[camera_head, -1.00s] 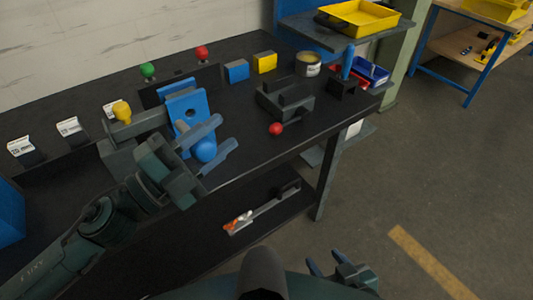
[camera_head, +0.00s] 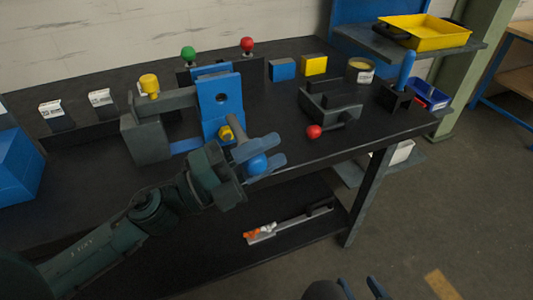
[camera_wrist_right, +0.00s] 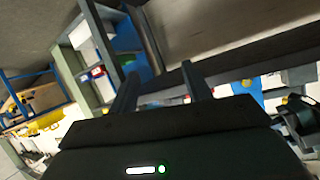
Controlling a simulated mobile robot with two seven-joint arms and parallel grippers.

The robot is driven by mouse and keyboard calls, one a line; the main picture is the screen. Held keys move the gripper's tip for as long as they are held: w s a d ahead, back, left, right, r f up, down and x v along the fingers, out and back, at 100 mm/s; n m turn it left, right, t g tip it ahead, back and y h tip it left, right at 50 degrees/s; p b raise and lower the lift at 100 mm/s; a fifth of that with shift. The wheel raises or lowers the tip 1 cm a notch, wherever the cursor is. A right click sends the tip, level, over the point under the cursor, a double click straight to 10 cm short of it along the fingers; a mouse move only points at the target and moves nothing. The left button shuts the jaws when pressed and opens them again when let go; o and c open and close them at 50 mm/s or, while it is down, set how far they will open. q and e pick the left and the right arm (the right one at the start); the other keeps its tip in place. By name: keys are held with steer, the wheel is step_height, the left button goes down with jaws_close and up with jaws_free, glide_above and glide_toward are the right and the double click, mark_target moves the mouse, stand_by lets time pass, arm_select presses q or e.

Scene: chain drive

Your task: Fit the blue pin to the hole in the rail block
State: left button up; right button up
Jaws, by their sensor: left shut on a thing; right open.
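The blue pin (camera_head: 407,68) stands upright in a small black block (camera_head: 394,98) at the back right of the table. A blue upright plate (camera_head: 221,98) with a round dark hole stands against a dark rail and block (camera_head: 150,140) at the left; I cannot tell which of these is the rail block. My right gripper (camera_head: 361,288) is open and empty, low at the bottom edge, away from the table. Its fingers also show in the right wrist view (camera_wrist_right: 162,88).
A dark fixture (camera_head: 332,104) with a red ball (camera_head: 314,132) lies between plate and pin. A shelf with a yellow tray (camera_head: 428,33) overhangs the back right.

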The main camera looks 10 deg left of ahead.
arm_select(q)
steer(key=w+a, duration=0.2)
steer(key=w, duration=0.1)
steer(key=w+a+b, duration=0.1)
steer(key=shift+w, duration=0.3)
arm_select(e)
steer(key=shift+d, duration=0.25)
arm_select(q)
steer(key=shift+r+p, duration=0.1)
steer(key=shift+p, duration=0.25)
arm_select(e)
steer(key=shift+r, duration=0.4)
stand_by(1.0)
arm_select(q)
steer(key=shift+w+a+b, duration=0.35)
steer(key=shift+w+a, duration=0.6)
steer(key=shift+w, duration=0.45)
steer(key=shift+w+a+b, duration=0.4)
steer(key=shift+w+a, duration=0.55)
steer(key=shift+w, duration=0.45)
steer(key=shift+w+a+b, duration=0.35)
steer(key=shift+w+a, duration=0.6)
steer(key=shift+w, duration=0.45)
arm_select(e)
steer(key=shift+f, duration=1.1)
arm_select(q)
steer(key=o, duration=1.2)
arm_select(e)
steer(key=shift+s, duration=0.1)
